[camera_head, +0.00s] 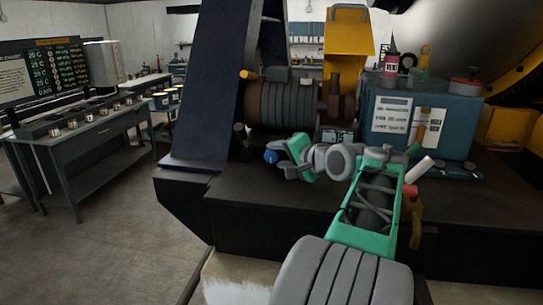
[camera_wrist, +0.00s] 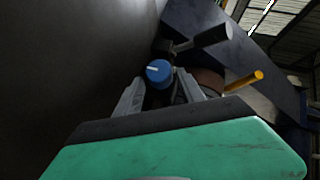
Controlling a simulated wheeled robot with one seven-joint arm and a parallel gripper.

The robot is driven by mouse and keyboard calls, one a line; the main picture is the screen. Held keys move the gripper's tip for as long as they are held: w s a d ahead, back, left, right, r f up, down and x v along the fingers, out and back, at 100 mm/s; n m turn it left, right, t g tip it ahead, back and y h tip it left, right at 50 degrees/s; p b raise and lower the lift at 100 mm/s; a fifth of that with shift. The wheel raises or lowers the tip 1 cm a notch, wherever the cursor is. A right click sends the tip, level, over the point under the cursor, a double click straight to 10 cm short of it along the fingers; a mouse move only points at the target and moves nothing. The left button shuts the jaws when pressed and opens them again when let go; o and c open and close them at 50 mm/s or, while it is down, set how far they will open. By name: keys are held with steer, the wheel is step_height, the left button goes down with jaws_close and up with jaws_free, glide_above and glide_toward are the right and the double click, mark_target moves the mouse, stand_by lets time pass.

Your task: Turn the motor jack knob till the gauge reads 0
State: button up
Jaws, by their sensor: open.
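The blue motor jack knob (camera_head: 270,156) stands low in front of the dark slanted column, left of my gripper (camera_head: 286,162). In the wrist view the blue knob (camera_wrist: 158,72) has a white mark on its face and appears just beyond the gap between my fingertips (camera_wrist: 160,88). My gripper is open and empty, with a finger to each side of the knob's line. Whether a finger touches the knob cannot be told. The small digital gauge (camera_head: 338,136) sits behind my wrist; its digits look like 35, with any sign or decimal point too small to read.
A ribbed brown motor (camera_head: 285,104) stands behind the knob. A blue box (camera_head: 432,119) with papers, a bottle and tools stands at right on the dark base. A black-headed tool (camera_wrist: 214,37) and a yellow-orange handle (camera_wrist: 243,81) lie beyond the knob.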

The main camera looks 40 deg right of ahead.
mark_target(277, 155)
steer(key=x, duration=0.4)
jaws_close()
stand_by(0.4)
